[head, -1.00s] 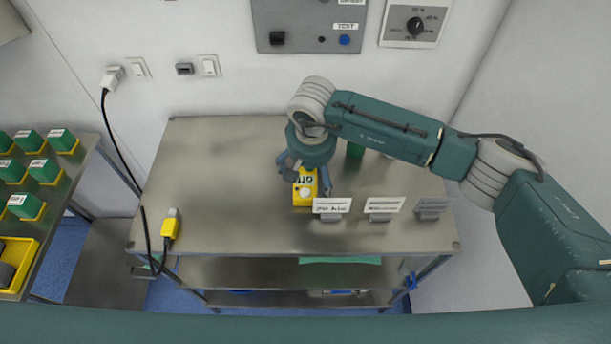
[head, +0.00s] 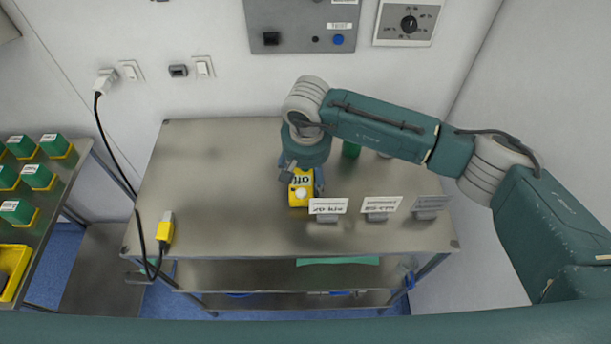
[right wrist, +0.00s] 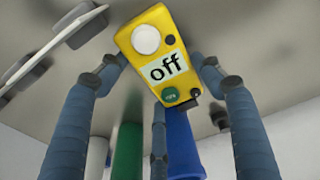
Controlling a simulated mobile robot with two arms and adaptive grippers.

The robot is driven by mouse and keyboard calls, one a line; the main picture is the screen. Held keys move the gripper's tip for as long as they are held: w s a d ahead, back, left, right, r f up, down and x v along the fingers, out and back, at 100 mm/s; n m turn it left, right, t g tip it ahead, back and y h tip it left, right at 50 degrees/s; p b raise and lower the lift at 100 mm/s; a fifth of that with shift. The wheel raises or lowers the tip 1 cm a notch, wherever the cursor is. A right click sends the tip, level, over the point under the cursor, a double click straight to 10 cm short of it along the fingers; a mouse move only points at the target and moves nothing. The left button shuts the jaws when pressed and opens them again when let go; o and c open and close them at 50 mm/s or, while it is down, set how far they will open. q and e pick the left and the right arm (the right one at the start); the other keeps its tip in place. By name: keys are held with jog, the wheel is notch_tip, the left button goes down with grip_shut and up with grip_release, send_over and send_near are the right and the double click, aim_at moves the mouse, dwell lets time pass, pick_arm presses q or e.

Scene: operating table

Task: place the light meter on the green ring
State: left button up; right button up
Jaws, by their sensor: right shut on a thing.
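My right gripper (head: 302,182) is over the middle of the steel table (head: 215,180), shut on a yellow box with a white dome, which looks like the light meter (head: 299,195). In the right wrist view the meter (right wrist: 160,55) sits between the blue fingers (right wrist: 160,85), with an "off" display and a green button. I cannot tell whether it touches the table. I see no green ring for certain; a green cylinder (head: 351,149) stands behind the arm and shows in the right wrist view (right wrist: 127,150). My left gripper is not in view.
Several small label signs (head: 328,207) stand right of the meter. Blue (right wrist: 182,145) and white (right wrist: 97,158) cylinders stand near the green one. A yellow cabled device (head: 166,228) lies at the table's left edge.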

aim_at(306, 177)
notch_tip(306, 177, up, 11)
jog(key=b, duration=0.3)
jog(key=s+b, duration=0.6)
jog(key=s, duration=1.3)
jog(key=shift+s, duration=0.4)
jog(key=shift+f, duration=0.1)
